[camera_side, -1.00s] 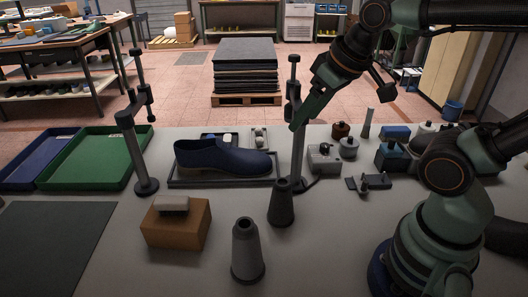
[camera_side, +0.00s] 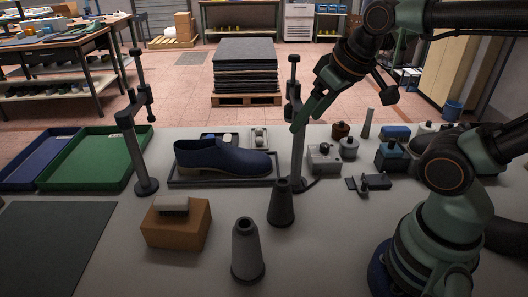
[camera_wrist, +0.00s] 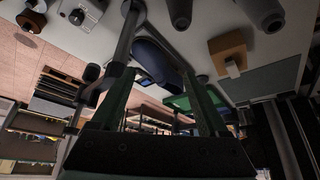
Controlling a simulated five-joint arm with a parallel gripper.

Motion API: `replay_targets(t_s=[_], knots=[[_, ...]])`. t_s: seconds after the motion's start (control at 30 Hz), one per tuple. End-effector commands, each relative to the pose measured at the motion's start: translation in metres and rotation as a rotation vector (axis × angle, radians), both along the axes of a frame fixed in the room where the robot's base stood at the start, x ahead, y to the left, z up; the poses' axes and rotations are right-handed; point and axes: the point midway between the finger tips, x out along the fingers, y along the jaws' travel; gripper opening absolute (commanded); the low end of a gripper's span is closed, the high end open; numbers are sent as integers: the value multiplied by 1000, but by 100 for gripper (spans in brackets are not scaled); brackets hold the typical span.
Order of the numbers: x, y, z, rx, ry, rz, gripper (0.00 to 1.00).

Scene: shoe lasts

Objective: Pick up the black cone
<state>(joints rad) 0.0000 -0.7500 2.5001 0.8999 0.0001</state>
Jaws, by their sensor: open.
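The black cone (camera_side: 281,204) stands upright on the table near the middle of the side view, its narrow end up. In the wrist view it shows as a dark shape (camera_wrist: 180,11) at the top edge, partly cut off. My gripper (camera_side: 300,122) is in the air above and behind the cone, beside a dark post. Its green fingers are spread with nothing between them in the wrist view (camera_wrist: 159,78). The gripper is well apart from the cone.
A grey cone (camera_side: 246,252) stands in front and left of the black one. A brown box (camera_side: 178,229) with a grey block, a blue shoe (camera_side: 222,158) on a tray, and two dark posts (camera_side: 298,155) (camera_side: 140,160) stand nearby. Small parts lie at right.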

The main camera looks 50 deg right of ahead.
Motion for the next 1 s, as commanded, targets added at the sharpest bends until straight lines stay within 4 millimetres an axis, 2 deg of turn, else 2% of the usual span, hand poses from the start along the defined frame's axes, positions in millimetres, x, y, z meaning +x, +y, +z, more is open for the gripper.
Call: replay_targets(t_s=[0.27, 0.43, 0.57, 0.8, 1.0], knots=[[0, 0, 0, -1, 1, 3, 100], [5, 4, -10, -54, 53, 122, 100], [12, 12, -30, -147, 147, 365, 100], [23, 28, -79, -289, 316, 919, 100], [24, 37, -110, -333, 391, 1255, 100]])
